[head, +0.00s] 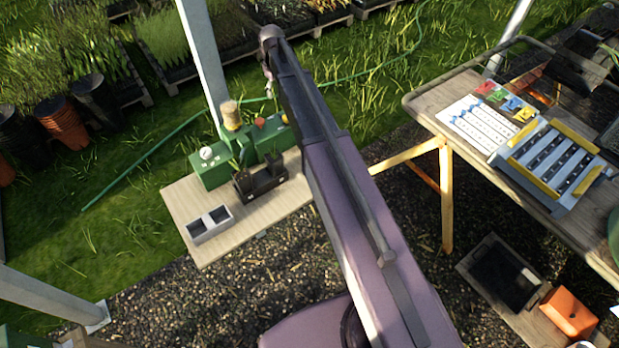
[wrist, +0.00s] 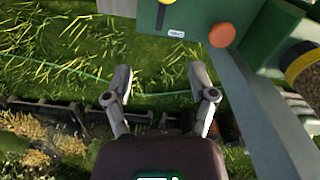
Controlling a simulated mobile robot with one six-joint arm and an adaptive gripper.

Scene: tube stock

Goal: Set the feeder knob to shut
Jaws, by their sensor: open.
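The green feeder unit (head: 213,172) stands on a small wooden table in the head view, with a tan-topped cylinder (head: 230,115), a white round dial (head: 207,153) and a red button (head: 259,122). In the wrist view, the green housing (wrist: 264,32) is at the upper right. A dark knob or lever with a yellow mark (wrist: 166,14) is cut off by the top edge, above a small label (wrist: 176,34) too small to read. The knob's setting cannot be told. My gripper (wrist: 159,74) is open and empty, its fingers apart from the knob.
An orange-red button (wrist: 222,35) and a yellow-banded grain container (wrist: 304,66) are right of the knob. A grey post (head: 204,60) rises behind the feeder. A black holder (head: 259,181) and a grey two-cell tray (head: 208,224) share its table (head: 238,240). A larger bench (head: 425,108) stands right.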

